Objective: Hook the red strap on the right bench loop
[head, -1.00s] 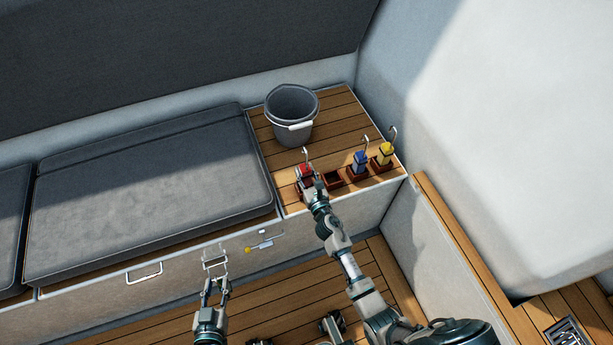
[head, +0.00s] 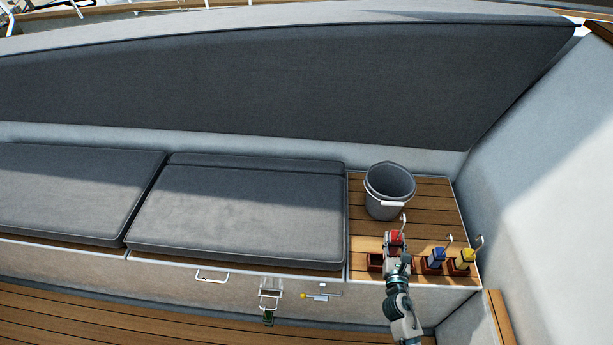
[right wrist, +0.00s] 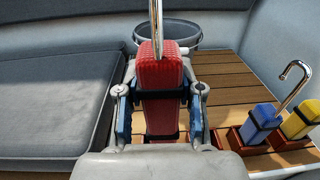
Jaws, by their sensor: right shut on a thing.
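The red strap (head: 396,238) is a red block with a dark band and a silver hook on top. It stands upright just above the row of sockets on the wooden bench end. My right gripper (head: 395,250) is shut on it. In the right wrist view the fingers of my gripper (right wrist: 160,108) press both sides of the red strap (right wrist: 160,85); the hook's upper end is cut off there. A silver loop handle (head: 212,276) is on the bench front. Right of it is a silver bracket (head: 270,291) with a small green piece hanging below. My left gripper is not in view.
A grey bucket (head: 388,192) stands behind the red strap. A blue strap (head: 435,259) and a yellow strap (head: 464,259), both with hooks up, stand in sockets to the right. One socket (head: 375,262) at left is empty. A latch with a yellow knob (head: 303,295) is on the bench front.

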